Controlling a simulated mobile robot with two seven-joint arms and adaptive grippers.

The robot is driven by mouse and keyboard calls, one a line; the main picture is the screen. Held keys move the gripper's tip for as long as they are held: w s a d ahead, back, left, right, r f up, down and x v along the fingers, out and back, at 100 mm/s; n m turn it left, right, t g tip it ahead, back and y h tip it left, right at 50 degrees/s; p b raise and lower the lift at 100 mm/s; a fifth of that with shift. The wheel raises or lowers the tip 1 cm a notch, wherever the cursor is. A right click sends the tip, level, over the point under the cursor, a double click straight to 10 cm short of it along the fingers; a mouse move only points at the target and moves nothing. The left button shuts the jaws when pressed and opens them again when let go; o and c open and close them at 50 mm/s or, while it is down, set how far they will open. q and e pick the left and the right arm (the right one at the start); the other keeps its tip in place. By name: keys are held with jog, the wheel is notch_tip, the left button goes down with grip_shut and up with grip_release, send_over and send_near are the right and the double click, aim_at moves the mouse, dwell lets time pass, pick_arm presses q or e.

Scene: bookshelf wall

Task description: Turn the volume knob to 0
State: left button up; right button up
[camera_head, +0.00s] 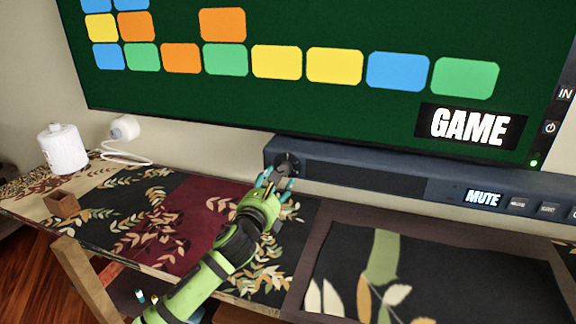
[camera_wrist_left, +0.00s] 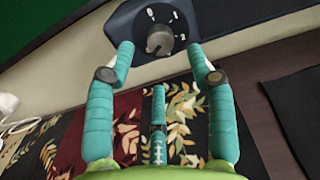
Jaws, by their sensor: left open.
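The volume knob (camera_head: 283,169) is a grey knob on a round dark dial at the left end of the long soundbar (camera_head: 365,177). In the left wrist view the knob (camera_wrist_left: 159,40) shows clear at the top, with light marks around its dial. My left gripper (camera_head: 273,181) reaches up to the knob in the head view and partly covers it. In the left wrist view the teal fingers of my left gripper (camera_wrist_left: 162,58) are spread apart, one on each side below the knob, with nothing between them. Whether a fingertip touches the dial is unclear. My right gripper is not seen.
A large screen (camera_head: 300,100) hangs above the soundbar, with a GAME label. MUTE and further buttons (camera_head: 483,198) are on the soundbar's right part.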

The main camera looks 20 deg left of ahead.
aim_at(284, 170)
pick_arm(q)
jog(key=shift+w+d+r+b, duration=0.1)
jog(key=shift+w+b, duration=0.3)
jog(key=shift+w, duration=2.6)
grip_shut()
